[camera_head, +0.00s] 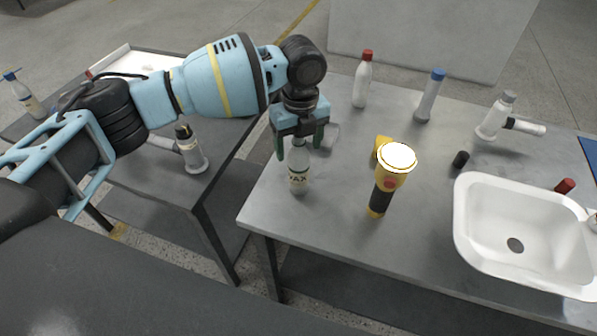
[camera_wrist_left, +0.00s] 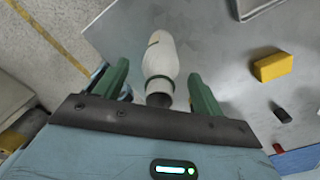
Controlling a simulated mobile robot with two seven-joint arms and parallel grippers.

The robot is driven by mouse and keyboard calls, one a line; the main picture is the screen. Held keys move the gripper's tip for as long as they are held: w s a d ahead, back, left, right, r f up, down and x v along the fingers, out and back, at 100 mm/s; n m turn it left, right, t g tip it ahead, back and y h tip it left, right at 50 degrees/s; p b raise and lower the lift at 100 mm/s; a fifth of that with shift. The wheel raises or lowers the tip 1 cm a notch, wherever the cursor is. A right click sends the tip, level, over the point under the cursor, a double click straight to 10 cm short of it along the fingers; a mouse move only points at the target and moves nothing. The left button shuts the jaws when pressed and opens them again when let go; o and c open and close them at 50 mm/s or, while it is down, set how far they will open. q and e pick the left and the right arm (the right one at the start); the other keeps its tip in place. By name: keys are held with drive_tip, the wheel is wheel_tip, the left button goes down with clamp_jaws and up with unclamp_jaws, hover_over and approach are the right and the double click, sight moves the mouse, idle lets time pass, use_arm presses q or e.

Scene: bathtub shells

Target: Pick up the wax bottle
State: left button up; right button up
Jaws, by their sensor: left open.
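The wax bottle (camera_head: 299,172) stands upright near the left end of the grey metal table, with a pale body and a "WAX" label. My left gripper (camera_head: 300,140) is directly above it, with its green fingers pointing down on either side of the bottle's top. In the left wrist view, the bottle (camera_wrist_left: 160,58) lies between the two open fingers of the left gripper (camera_wrist_left: 160,92), with a gap on each side. The cap end is nearest the gripper. My right gripper is not in view.
A white sink (camera_head: 470,190) is at the right. A red-capped bottle (camera_head: 362,82) and a blue-capped bottle (camera_head: 429,98) stand farther back. The table's left edge is close to the bottle.

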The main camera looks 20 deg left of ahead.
use_arm(q)
drive_tip(key=shift+f, duration=0.65)
drive_tip(key=c, duration=1.4)
drive_tip(key=shift+c, duration=0.2)
drive_tip(key=shift+r, duration=0.15)
